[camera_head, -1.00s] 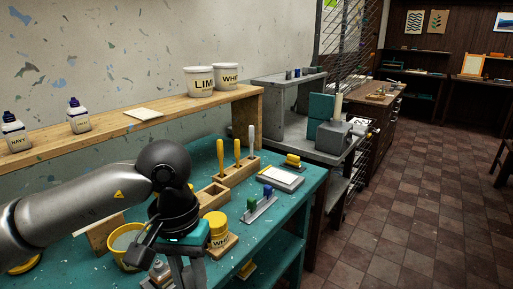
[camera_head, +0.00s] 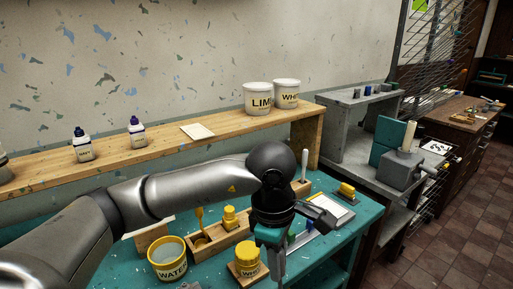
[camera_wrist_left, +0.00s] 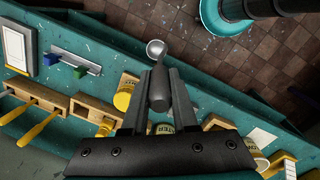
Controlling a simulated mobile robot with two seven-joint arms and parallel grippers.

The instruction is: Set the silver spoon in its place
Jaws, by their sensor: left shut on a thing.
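The silver spoon (camera_wrist_left: 155,48) shows in the left wrist view, with a round shiny bowl and a thick dark handle. My left gripper (camera_wrist_left: 160,88) is shut on the handle, and the bowl points out beyond the fingertips. In the head view my left gripper (camera_head: 276,240) is over the teal bench, right of the yellow-lidded jar; I cannot make out the spoon there. A wooden rack (camera_head: 232,238) with slots stands behind the jar, partly hidden by my arm. It holds yellow-handled tools (camera_head: 200,216) and a pale-handled one (camera_head: 304,166). My right gripper is not in view.
The yellow-lidded jar (camera_head: 247,258) and a yellow water pot (camera_head: 170,262) stand at the bench front. A small rack with blue and green pieces (camera_head: 303,236) and a framed white board (camera_head: 336,212) lie to the right. A wooden shelf (camera_head: 225,120) runs behind.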

